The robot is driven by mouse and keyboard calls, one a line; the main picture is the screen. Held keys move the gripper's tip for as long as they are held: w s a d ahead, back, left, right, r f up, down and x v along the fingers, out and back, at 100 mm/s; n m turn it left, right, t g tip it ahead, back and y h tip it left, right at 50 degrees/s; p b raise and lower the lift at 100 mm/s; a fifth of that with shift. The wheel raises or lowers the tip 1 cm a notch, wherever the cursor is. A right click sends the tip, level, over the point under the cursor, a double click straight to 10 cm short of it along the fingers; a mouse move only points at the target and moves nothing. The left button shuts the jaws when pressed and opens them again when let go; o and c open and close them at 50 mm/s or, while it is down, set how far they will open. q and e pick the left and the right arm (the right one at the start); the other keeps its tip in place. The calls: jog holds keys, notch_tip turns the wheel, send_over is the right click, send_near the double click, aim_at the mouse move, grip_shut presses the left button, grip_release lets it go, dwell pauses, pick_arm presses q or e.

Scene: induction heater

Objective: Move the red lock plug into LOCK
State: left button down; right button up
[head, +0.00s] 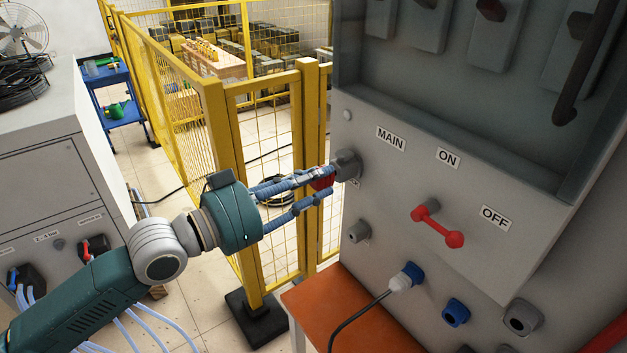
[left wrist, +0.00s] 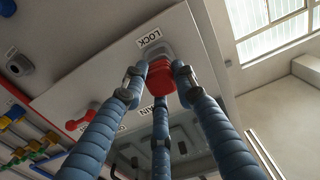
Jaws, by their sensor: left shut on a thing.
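The red lock plug (head: 322,179) is between the fingers of my left gripper (head: 325,181), which is shut on it. The plug is at the front of the grey LOCK socket (head: 346,164) on the cabinet's left edge. In the left wrist view the red plug (left wrist: 160,76) is between my three blue fingers, right below the grey socket and the LOCK label (left wrist: 149,38). The plug and socket look in contact or nearly so; I cannot tell how deep the plug sits. The fingers partly hide the plug. My right gripper is not in view.
The grey cabinet (head: 400,190) carries a red MAIN switch handle (head: 437,227) between ON and OFF. A blue-and-white plug (head: 404,278) with a black cable is below, above an orange surface (head: 325,305). A yellow fence (head: 222,150) stands close behind my left gripper.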

pick_arm(q)
jog(key=shift+w+d, duration=0.3)
jog(key=shift+d, duration=0.15)
dwell(0.8)
jog(key=c, duration=1.3)
grip_release()
jog(key=shift+a, duration=0.1)
